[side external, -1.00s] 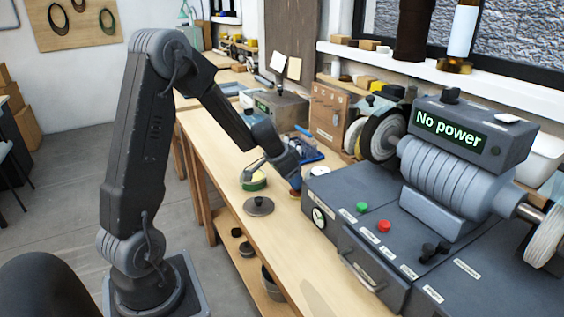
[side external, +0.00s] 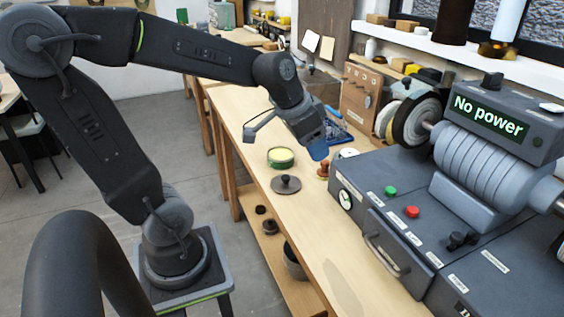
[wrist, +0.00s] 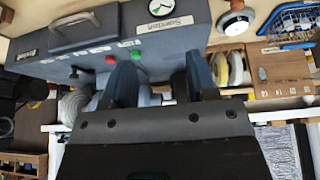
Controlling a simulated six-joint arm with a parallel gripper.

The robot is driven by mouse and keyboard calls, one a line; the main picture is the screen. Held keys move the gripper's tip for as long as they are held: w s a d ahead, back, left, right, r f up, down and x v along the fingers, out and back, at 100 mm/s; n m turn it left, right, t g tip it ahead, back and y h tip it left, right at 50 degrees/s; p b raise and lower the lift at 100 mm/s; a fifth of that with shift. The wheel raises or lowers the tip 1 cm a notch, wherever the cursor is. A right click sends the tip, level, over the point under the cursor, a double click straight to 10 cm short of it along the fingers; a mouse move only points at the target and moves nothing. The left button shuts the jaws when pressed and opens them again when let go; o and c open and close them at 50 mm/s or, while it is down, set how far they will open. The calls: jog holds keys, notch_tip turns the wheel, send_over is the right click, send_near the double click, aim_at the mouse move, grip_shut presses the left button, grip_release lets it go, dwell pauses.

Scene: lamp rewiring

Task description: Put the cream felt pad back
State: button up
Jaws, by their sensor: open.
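My gripper (side external: 319,149) is open, with its fingers pointing down above the bench beside the grey machine. In the wrist view its two dark fingers (wrist: 161,80) are apart with nothing between them. Several pale discs stand on edge by the brown wooden box, and a cream one (wrist: 235,67) shows in the wrist view. I cannot tell for sure which is the felt pad. A green tin with pale yellow contents (side external: 281,157) stands left of the gripper.
The grey machine (side external: 400,205) reads "No power" and fills the right side. A dark round lid with a knob (side external: 286,185) lies in front of the tin. A brown knobbed piece (side external: 323,169) stands just below my gripper. The bench front (side external: 310,235) is clear.

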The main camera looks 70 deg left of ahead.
jog(key=s+d, duration=0.7)
jog(key=s, duration=0.3)
jog(key=shift+r, duration=0.45)
